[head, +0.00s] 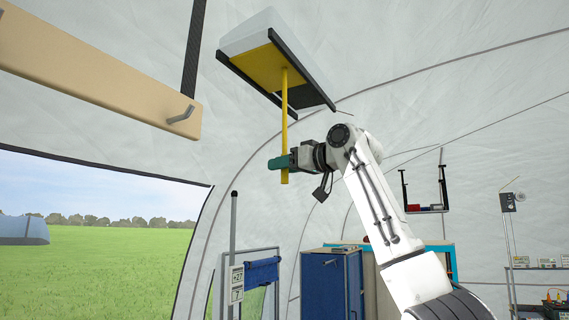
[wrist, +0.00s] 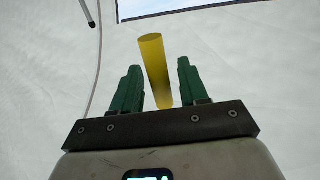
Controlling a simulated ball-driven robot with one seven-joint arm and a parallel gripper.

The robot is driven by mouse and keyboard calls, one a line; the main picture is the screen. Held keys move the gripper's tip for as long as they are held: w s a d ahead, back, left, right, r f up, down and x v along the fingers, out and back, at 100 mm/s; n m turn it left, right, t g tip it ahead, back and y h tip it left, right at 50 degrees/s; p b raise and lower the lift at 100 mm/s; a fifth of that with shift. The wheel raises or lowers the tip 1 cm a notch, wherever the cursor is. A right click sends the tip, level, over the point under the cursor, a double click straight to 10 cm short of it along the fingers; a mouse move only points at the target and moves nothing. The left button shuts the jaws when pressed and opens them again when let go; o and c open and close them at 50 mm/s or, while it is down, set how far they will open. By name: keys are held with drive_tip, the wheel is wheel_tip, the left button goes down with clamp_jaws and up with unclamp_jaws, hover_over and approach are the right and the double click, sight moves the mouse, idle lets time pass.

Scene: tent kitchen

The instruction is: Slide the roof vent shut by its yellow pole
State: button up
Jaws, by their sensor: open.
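The roof vent (head: 318,91) is a dark frame under a pale raised hood on the sloping tent roof. Its yellow panel (head: 258,67) covers the left part of the frame, and a dark part shows to the right. The yellow pole (head: 284,112) hangs straight down from the panel. My gripper (head: 279,163) is at the pole's lower end, with green fingers. In the wrist view the pole (wrist: 154,62) stands between the two open fingers of my gripper (wrist: 158,66), with a visible gap on each side.
A beige beam (head: 95,70) with a metal hook (head: 181,115) hangs at the upper left. A blue cabinet (head: 331,285) stands below my arm. A small hanging shelf (head: 426,209) is to the right. The air around the pole looks clear.

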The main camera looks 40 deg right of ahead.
clamp_jaws()
idle(0.3)
idle(0.3)
